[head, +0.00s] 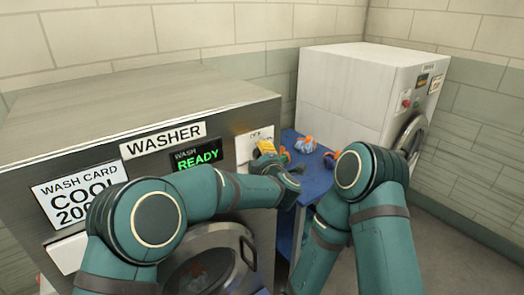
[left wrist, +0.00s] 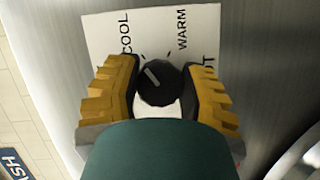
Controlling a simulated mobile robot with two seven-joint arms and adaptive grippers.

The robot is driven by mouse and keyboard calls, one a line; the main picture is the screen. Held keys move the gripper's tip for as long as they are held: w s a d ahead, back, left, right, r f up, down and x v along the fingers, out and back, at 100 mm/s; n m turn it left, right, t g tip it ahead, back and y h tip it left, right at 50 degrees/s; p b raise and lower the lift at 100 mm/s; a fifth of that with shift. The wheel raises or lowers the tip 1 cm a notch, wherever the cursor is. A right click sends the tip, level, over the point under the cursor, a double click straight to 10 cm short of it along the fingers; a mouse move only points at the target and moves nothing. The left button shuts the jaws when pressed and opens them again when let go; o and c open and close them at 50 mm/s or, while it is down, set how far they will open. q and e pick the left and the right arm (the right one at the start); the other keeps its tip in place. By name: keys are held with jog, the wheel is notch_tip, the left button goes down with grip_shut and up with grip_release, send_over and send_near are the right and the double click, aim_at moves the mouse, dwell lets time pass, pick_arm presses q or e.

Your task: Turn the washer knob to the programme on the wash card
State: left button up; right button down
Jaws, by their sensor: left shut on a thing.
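The washer (head: 120,110) is a grey metal machine on the left. Its wash card (head: 78,190) reads "COOL" with a number starting "200" below, partly hidden by my left arm. The black knob (left wrist: 160,84) sits on a white dial plate (left wrist: 150,30) with the words COOL, WARM and a partly covered one ending in "OT". The knob's white pointer slants up-left, roughly toward the mark by COOL. My left gripper (left wrist: 160,90) has its yellow fingers on both sides of the knob, shut on it; it also shows in the head view (head: 266,150). My right gripper is not in view.
The washer display (head: 196,158) reads "WASH READY". A round door (head: 210,262) is below it, partly behind my left arm. A blue table (head: 318,180) with small blue and orange items stands right of the washer. A white machine (head: 350,90) with a red button stands behind.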

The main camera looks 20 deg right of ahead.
pick_arm(q)
jog(key=shift+w+a+r, duration=0.1)
jog(key=shift+r, duration=0.1)
dwell(0.3)
jog(key=o, duration=1.2)
jog(key=shift+f, duration=0.1)
jog(key=s, duration=0.7)
jog(key=shift+s+a+r, duration=0.1)
jog(key=shift+s+r, duration=0.15)
jog(key=shift+r, duration=0.1)
